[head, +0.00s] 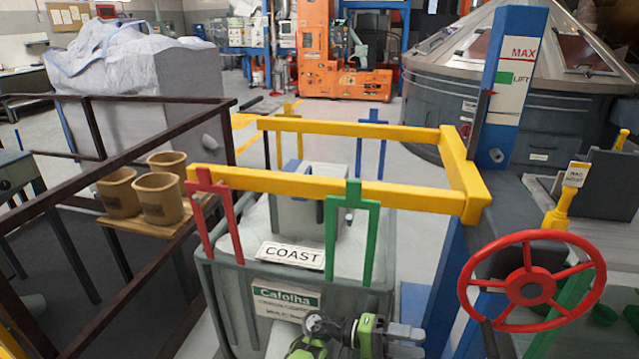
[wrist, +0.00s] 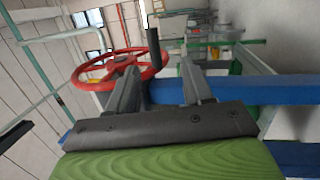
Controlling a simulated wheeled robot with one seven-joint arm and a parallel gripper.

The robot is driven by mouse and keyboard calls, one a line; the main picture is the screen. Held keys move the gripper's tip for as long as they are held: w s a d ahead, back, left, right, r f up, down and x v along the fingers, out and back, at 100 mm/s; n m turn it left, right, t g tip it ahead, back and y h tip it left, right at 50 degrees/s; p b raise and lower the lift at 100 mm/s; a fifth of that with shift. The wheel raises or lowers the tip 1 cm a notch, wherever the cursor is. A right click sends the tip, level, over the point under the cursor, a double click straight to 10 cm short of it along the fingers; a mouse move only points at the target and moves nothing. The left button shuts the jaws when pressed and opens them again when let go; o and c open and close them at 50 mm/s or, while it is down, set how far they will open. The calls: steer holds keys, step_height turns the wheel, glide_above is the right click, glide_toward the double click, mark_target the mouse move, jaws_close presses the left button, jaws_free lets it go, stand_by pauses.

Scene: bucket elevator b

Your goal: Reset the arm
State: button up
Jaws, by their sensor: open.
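My gripper (head: 405,338) is low at the bottom centre of the head view, at the end of my green and grey arm. In the wrist view its two grey fingers (wrist: 160,88) stand apart with nothing between them. The red handwheel (head: 530,281) is to the right of my gripper in the head view, apart from it. It also shows beyond the fingers in the wrist view (wrist: 97,78), with a dark handle (wrist: 153,50) sticking out.
A grey bin (head: 225,285) marked Cafolha stands just behind my gripper, under a yellow frame (head: 330,187) with red and green hangers. A blue post (head: 508,85) rises at the right. Brown cups (head: 160,200) sit on a board at the left, beside dark railings (head: 110,175).

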steer(key=s+d+r+t+y, duration=0.2)
steer(key=s+d+r+y, duration=0.35)
steer(key=s+y, duration=0.6)
steer(key=s+a+r+n+t+y, duration=0.4)
steer(key=s+a+r+t+y, duration=0.3)
steer(key=s+a+r+t, duration=0.35)
step_height(320, 180, up, 15)
steer(key=a+p, duration=0.1)
steer(key=p, duration=1.2)
steer(key=shift+w+f+t+p, duration=0.15)
steer(key=shift+w+t+p, duration=0.2)
steer(key=shift+t, duration=0.1)
steer(key=shift+a, duration=0.1)
